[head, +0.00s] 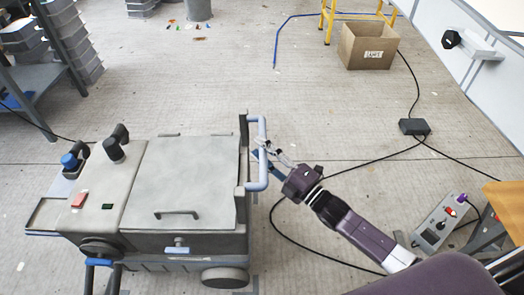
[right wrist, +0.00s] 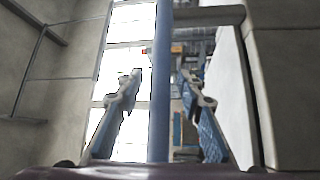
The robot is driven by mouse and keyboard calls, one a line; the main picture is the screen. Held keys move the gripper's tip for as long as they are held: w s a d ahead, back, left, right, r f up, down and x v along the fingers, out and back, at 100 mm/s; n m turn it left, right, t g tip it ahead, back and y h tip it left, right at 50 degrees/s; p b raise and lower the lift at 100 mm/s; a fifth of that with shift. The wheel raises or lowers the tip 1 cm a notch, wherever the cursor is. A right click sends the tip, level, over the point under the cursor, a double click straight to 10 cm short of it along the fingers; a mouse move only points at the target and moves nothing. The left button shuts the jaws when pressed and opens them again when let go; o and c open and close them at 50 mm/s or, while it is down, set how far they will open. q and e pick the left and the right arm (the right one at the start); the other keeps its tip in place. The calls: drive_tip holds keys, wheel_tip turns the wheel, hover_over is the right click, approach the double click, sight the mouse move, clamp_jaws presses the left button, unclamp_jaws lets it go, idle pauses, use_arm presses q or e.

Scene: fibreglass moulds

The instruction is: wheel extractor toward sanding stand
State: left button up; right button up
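The wheel extractor (head: 180,190) is a grey wheeled machine with a flat lid, standing at the lower left of the head view. Its pale blue upright handle (head: 263,180) is on its right side. My right gripper (head: 262,149) reaches the handle from the right. In the right wrist view the blue handle bar (right wrist: 162,120) stands between my two fingers (right wrist: 161,85). The fingers are open, with a gap visible on each side of the bar. My left gripper is out of view. I cannot make out a sanding stand for certain.
A black cable loops over the floor from a small black box (head: 414,127), passing under my right arm. A power strip (head: 440,222) and a wooden-topped table (head: 508,200) are at right. A cardboard box (head: 368,47) stands at the back. The middle floor is mostly clear.

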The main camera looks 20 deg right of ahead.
clamp_jaws()
idle(0.3)
drive_tip(key=shift+a, duration=0.15)
